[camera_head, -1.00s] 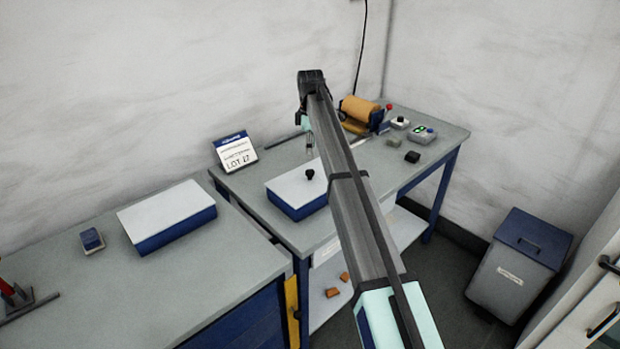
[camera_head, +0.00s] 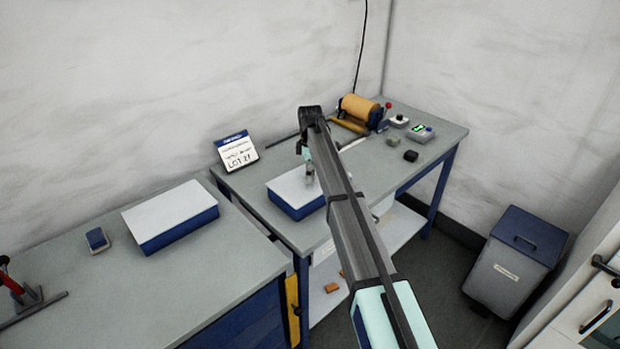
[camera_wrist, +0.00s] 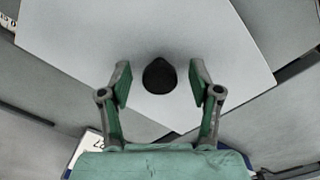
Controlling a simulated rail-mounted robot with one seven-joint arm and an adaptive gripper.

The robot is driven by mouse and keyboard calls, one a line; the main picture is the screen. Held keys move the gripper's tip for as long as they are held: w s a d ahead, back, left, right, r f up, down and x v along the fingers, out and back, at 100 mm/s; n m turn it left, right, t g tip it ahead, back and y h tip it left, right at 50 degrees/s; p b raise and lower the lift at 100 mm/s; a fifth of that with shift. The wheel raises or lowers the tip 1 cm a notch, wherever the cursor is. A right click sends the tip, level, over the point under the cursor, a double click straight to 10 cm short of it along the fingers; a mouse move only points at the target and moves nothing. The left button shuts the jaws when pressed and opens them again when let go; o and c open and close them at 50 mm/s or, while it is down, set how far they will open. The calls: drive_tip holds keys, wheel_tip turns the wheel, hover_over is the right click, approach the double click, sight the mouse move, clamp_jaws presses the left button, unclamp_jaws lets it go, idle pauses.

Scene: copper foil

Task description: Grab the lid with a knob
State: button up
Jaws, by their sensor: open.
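The lid is a flat white panel (camera_head: 293,186) on top of a blue box (camera_head: 297,206) on the right-hand table. In the wrist view the lid (camera_wrist: 210,35) fills much of the picture, with its round black knob (camera_wrist: 159,76) near the middle. My gripper (camera_wrist: 159,84) is open, with one finger on each side of the knob and a visible gap to each. In the head view my gripper (camera_head: 309,178) is low over the lid and hides the knob. I cannot tell the exact height of the fingertips over the lid.
A second white-topped blue box (camera_head: 172,216) and a small blue block (camera_head: 97,239) sit on the left table. A sign (camera_head: 236,152) stands behind the lidded box.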

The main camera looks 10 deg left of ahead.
clamp_jaws()
drive_tip(key=shift+r, duration=0.15)
